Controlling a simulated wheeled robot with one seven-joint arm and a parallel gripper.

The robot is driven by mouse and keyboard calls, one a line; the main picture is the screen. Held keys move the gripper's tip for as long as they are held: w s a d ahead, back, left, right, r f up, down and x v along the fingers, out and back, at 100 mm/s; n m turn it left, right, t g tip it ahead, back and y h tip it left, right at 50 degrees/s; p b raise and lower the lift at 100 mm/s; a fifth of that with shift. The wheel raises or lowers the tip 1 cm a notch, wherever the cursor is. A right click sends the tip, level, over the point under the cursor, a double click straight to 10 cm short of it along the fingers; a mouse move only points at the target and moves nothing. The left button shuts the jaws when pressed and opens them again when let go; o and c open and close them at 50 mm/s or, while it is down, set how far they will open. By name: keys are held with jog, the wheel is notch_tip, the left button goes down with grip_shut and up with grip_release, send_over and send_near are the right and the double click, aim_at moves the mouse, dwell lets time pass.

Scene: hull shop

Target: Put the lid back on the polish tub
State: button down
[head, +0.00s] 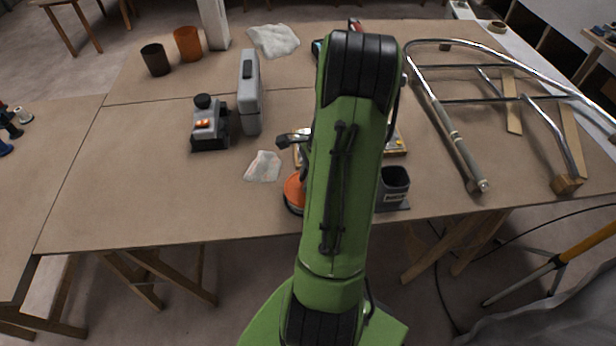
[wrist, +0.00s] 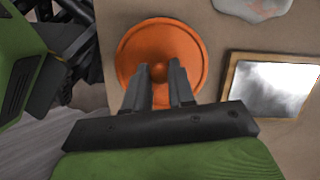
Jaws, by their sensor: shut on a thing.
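The round orange lid (wrist: 135,50) with a small centre knob (wrist: 158,72) fills the middle of the wrist view. My gripper (wrist: 166,78) reaches over it, its two fingers close around the knob and shut on it. In the head view an orange edge (head: 293,190) shows just left of my green arm, near the table's front edge, with a dark band under it. My arm hides the rest there and hides my fingers. The tub's body is not clearly seen, and I cannot tell whether the lid rests on it.
A pale rag (head: 263,166) lies left of the lid. A framed shiny panel (wrist: 275,85) lies beside it. A dark holder (head: 394,186) stands right of my arm. A grey boxy tool (head: 209,128), an upright grey case (head: 249,95) and a tubular frame (head: 455,140) are farther out. The front left table is clear.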

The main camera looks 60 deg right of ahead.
dwell(0.4)
jog(key=shift+c, duration=2)
grip_release()
notch_tip(320, 180, up, 7)
jog(key=p, duration=0.7)
grip_shut()
jog(key=shift+f, duration=0.15)
